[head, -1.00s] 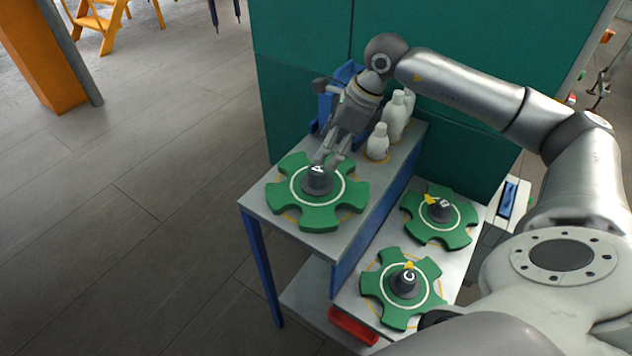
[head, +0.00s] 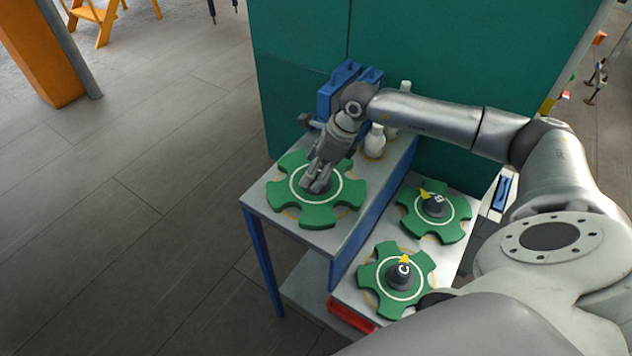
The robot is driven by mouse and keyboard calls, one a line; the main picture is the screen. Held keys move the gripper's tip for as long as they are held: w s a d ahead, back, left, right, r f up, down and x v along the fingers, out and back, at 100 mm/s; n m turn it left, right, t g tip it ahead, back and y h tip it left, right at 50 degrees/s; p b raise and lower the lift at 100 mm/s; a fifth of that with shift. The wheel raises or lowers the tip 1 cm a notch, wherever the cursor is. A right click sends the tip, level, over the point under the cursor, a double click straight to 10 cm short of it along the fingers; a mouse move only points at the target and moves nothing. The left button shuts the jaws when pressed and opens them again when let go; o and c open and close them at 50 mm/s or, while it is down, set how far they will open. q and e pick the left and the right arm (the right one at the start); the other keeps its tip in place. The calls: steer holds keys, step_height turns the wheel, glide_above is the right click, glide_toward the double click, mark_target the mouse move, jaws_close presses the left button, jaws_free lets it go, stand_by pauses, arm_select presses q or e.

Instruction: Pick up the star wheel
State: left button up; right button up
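Three green star wheels with dark hubs are in the head view. One star wheel (head: 289,205) lies flat on the higher grey table at left. The star wheel marked B (head: 459,212) and the star wheel marked C (head: 418,265) lie on the lower surface at right. My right gripper (head: 317,183) reaches down over the hub of the wheel on the higher table. Its fingers are at the hub and hide most of it, with the hub's letter. Whether they are closed on it cannot be told. My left gripper is not in view.
White bottles (head: 375,141) stand behind the wheel, partly behind my arm, near a blue holder (head: 328,99). A green panel (head: 450,45) rises behind the tables. A red item (head: 350,317) is at the lower table's front edge. Open floor lies at left.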

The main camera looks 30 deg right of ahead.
steer(key=c, duration=1.2)
steer(key=shift+w+r, duration=0.1)
steer(key=shift+r, duration=0.05)
steer(key=shift+c, duration=0.5)
